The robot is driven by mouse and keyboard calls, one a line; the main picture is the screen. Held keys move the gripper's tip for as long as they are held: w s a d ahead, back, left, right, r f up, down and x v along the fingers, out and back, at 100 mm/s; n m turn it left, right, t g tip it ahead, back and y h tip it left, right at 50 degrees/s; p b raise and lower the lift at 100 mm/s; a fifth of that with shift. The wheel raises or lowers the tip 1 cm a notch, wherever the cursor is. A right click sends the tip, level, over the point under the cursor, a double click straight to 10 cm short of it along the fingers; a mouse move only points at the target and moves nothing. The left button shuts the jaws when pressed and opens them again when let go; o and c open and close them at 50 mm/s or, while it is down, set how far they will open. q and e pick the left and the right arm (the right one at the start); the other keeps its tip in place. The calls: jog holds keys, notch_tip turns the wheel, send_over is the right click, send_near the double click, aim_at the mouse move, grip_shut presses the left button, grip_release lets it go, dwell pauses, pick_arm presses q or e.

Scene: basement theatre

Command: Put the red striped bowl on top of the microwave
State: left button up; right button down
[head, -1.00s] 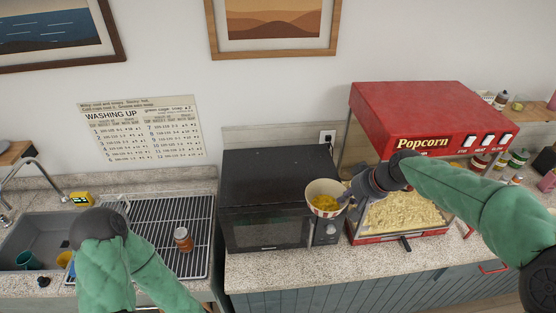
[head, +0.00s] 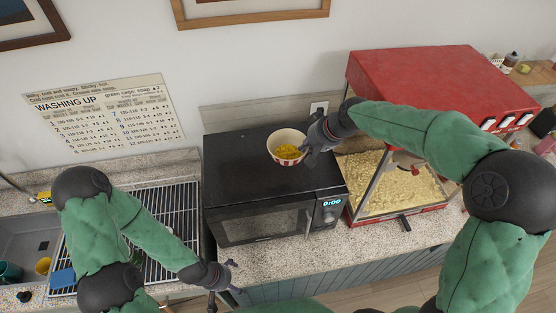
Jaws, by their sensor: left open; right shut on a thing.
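The red striped bowl (head: 287,149) has a cream rim, red stripes low on its side and yellow contents. It is over the right part of the top of the black microwave (head: 240,172). I cannot tell whether its base touches the top. My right gripper (head: 307,146) is shut on the bowl's right side, and its fingers hide part of that side. My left gripper (head: 224,283) is open and empty, low in front of the counter by the microwave's lower left.
The red popcorn machine (head: 430,80) stands close on the microwave's right, under my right arm. A drying rack (head: 172,207) and sink (head: 28,240) are on the left. The left part of the microwave's top is clear.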

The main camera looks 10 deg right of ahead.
aim_at(288, 154)
jog(key=a, duration=0.1)
jog(key=w+a+f, duration=0.1)
jog(key=a+f, duration=0.1)
jog(key=shift+w+a, duration=0.25)
jog(key=shift+a, duration=0.05)
jog(key=a+f, duration=0.1)
jog(key=f, duration=0.1)
jog(key=a+f+b, duration=0.1)
jog(key=shift+w+a+f, duration=0.3)
jog(key=shift+w+f, duration=0.05)
jog(key=shift+f, duration=0.05)
jog(key=shift+w+a+f, duration=0.3)
jog(key=shift+a+f, duration=0.15)
jog(key=shift+f, duration=0.1)
jog(key=f, duration=0.1)
jog(key=f+b, duration=0.2)
jog(key=shift+a+f, duration=0.1)
jog(key=shift+a, duration=0.15)
jog(key=shift+w+f, duration=0.1)
jog(key=shift+f, duration=0.1)
jog(key=shift+r, duration=0.1)
